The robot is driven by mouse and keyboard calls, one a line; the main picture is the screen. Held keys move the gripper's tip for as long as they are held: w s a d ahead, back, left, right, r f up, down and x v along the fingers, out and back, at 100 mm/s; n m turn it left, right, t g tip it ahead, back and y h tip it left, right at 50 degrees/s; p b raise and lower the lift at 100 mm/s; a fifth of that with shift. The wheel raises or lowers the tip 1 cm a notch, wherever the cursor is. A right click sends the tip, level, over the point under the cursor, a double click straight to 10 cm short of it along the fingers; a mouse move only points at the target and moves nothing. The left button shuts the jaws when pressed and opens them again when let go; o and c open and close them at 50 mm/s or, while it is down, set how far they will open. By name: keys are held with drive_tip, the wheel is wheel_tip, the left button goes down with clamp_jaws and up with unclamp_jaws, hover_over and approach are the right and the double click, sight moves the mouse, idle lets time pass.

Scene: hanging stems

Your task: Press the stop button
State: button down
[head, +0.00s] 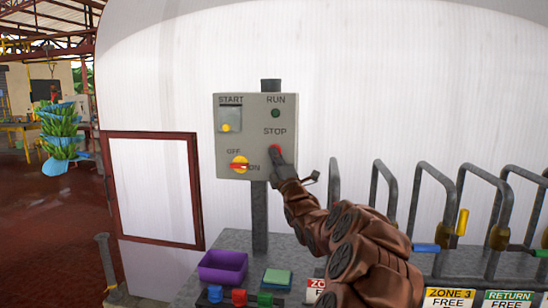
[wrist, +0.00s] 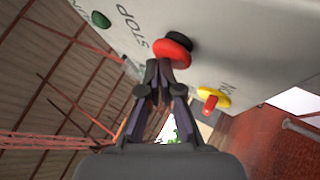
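The red stop button (head: 275,149) is on the right side of the grey control box (head: 222,165), under the word STOP. In the wrist view the round red stop button (wrist: 171,53) stands out from the panel on a black collar. My gripper (head: 277,158) is at the button, its fingers covering the button's lower part in the head view. In the wrist view my gripper (wrist: 158,66) has its fingertips together, right at the button's lower edge. Whether they touch it I cannot tell. Nothing shows between the fingers.
The box also bears a green run lamp (head: 275,113), a start switch (head: 229,119) and a yellow-red rotary switch (head: 239,165). Below are a purple bin (head: 222,267) and a green sponge-like block (head: 277,279). Grey hoop rails (head: 460,190) stand to the right.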

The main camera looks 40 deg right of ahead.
drive_tip(key=shift+s+f, duration=0.1)
idle(0.3)
drive_tip(key=shift+s+a+b, duration=0.55)
drive_tip(key=shift+a+b, duration=0.25)
drive_tip(key=shift+b, duration=0.7)
drive_tip(key=shift+s+a+b, duration=0.55)
drive_tip(key=shift+a+b, duration=0.3)
drive_tip(key=shift+b, duration=0.6)
drive_tip(key=shift+s+a+b, duration=0.55)
drive_tip(key=shift+a+b, duration=0.25)
drive_tip(key=shift+b, duration=0.7)
